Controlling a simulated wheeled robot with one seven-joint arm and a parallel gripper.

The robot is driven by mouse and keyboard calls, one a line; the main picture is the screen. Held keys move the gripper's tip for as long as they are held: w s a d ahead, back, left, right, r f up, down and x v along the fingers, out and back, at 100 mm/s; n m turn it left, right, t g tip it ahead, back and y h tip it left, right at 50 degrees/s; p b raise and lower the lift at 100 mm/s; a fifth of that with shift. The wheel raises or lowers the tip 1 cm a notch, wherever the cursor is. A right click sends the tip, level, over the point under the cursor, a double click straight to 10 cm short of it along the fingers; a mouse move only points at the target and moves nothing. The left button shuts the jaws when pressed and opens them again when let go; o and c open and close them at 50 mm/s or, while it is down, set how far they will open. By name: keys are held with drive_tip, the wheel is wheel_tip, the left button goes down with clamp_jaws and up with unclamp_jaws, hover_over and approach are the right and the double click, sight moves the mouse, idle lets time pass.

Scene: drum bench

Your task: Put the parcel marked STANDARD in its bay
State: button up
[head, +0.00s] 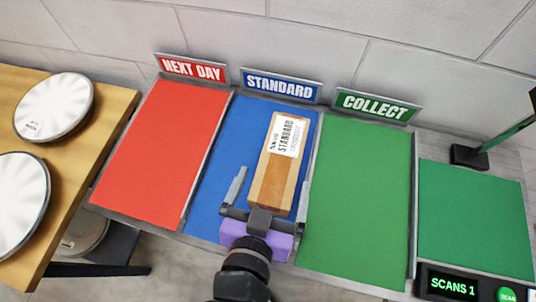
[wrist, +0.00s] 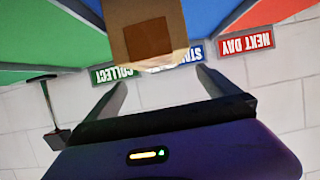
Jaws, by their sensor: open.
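The parcel (head: 271,183) is a brown box with a white label reading STANDARD. It lies lengthwise in the blue STANDARD bay (head: 210,193), towards its right side. My gripper (head: 272,187) is open at the parcel's near end, one finger apart from it on the left, the other close to its right side. In the wrist view the parcel's near end (wrist: 148,38) shows just beyond the open fingers (wrist: 160,85). Whether a finger touches the parcel I cannot tell. The STANDARD sign (head: 281,86) stands behind the bay.
The red NEXT DAY bay (head: 160,150) is on the left and the green COLLECT bay (head: 355,200) on the right, with raised dividers between. A scanner stand (head: 470,155) and a SCANS 1 display (head: 453,285) are further right. A wooden table (head: 95,125) with round drums is at left.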

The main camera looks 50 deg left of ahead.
drive_tip(key=v, duration=0.3)
drive_tip(key=shift+d+r, duration=0.1)
drive_tip(key=shift+s, duration=0.1)
idle(0.4)
drive_tip(key=shift+a+r+n+y, duration=0.2)
drive_tip(key=shift+a+n+y, duration=0.05)
drive_tip(key=shift+n+y, duration=0.05)
drive_tip(key=s+a+r+n+g+y, duration=0.1)
drive_tip(key=s+a+r+n+y, duration=0.1)
drive_tip(key=a+r+n+y, duration=0.15)
drive_tip(key=d+f+m+t+h, duration=0.1)
drive_tip(key=d+m+t+h, duration=0.2)
drive_tip(key=d, duration=1.1)
drive_tip(key=d+f+m+t+h, duration=0.2)
drive_tip(key=d+m+h, duration=0.1)
drive_tip(key=d, duration=1.2)
drive_tip(key=s+d+f+m+h, duration=0.2)
drive_tip(key=s+d+m+h, duration=0.2)
drive_tip(key=d, duration=0.3)
drive_tip(key=shift+s+d+f+g+h, duration=0.15)
drive_tip(key=shift+s+d+g+h, duration=0.3)
drive_tip(key=shift+s, duration=0.45)
drive_tip(key=shift+a, duration=0.15)
